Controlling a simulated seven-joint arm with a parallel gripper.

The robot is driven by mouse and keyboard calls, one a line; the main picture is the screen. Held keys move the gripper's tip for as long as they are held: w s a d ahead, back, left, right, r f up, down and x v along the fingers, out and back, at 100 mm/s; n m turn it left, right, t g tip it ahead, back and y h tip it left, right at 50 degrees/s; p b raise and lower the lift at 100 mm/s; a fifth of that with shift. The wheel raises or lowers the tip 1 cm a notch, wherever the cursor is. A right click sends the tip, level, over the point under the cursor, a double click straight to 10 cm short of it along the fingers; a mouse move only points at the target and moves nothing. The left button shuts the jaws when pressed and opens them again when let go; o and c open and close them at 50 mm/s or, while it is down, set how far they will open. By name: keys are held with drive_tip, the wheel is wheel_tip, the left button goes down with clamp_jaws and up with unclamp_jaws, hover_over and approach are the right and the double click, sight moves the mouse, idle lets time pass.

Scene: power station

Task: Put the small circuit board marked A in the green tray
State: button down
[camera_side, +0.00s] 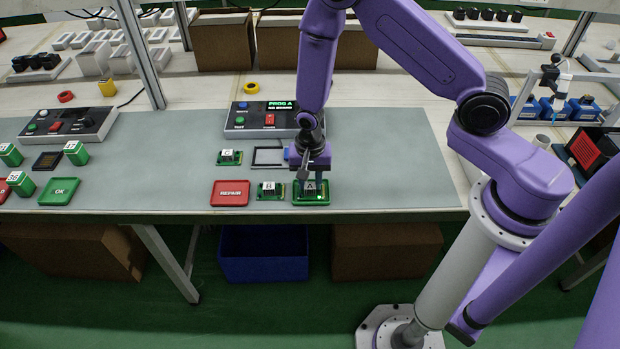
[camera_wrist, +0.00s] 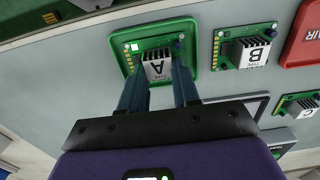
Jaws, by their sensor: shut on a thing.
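The small circuit board marked A (camera_wrist: 158,66) is a green board with a white and black block lettered A. It lies within the rim of the green tray (camera_wrist: 116,40) in the wrist view; I cannot tell whether it rests on the tray's floor. In the side view the board (camera_side: 311,189) and the green tray (camera_side: 311,203) are at the front edge of the table. My gripper (camera_wrist: 160,82) points down over the tray, its fingers shut on the board's block. The fingertips are partly hidden behind the block in the side view.
Board B (camera_side: 270,191) and the red REPAIR tray (camera_side: 231,193) lie left of the green tray. Board C (camera_side: 229,157) and a black frame (camera_side: 268,157) lie behind. A control box (camera_side: 262,120) reading PROG A stands farther back. The mat right of the tray is clear.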

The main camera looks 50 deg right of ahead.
sight(311, 184)
drive_tip(key=c, duration=0.8)
unclamp_jaws()
drive_tip(key=shift+f, duration=0.1)
wheel_tip(311, 184, up, 12)
drive_tip(key=shift+r, duration=0.2)
drive_tip(key=s+d+r+n, duration=0.2)
drive_tip(key=s+r+n, duration=0.5)
drive_tip(key=s+n, duration=0.3)
drive_tip(key=s+d+r+n, duration=0.2)
drive_tip(key=s+r+n, duration=0.5)
drive_tip(key=s+n, duration=0.4)
drive_tip(key=s, duration=0.3)
drive_tip(key=shift+s+d+n, duration=0.3)
